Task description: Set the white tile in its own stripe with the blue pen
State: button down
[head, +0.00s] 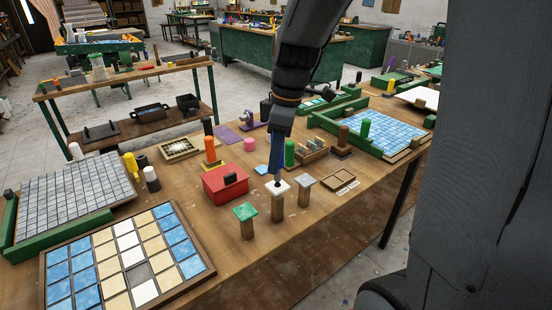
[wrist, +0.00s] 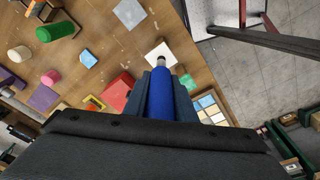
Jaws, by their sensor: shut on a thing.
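My gripper (head: 277,165) is shut on the blue pen (wrist: 160,97), which points down. The pen's tip is at the top of the white tile (head: 278,187), which lies on a short wooden post; I cannot tell whether they touch. The white tile also shows under the tip in the wrist view (wrist: 161,54). The wooden mosaic frame (head: 210,266) at the front left holds blue, cream and white stripes. Its white stripe (head: 127,241) has one bare grey cell (head: 139,273) near the lower end.
A green tile (head: 245,211) and a pale grey tile (head: 305,181) stand on posts beside the white one. A red box (head: 222,186) is to the left, with an orange pen (head: 210,150) behind it. A green pen (head: 290,153) stands close behind my gripper. The table's front edge is clear.

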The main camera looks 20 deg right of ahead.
jog(key=shift+r+p, duration=1.35)
jog(key=shift+r, duration=0.5)
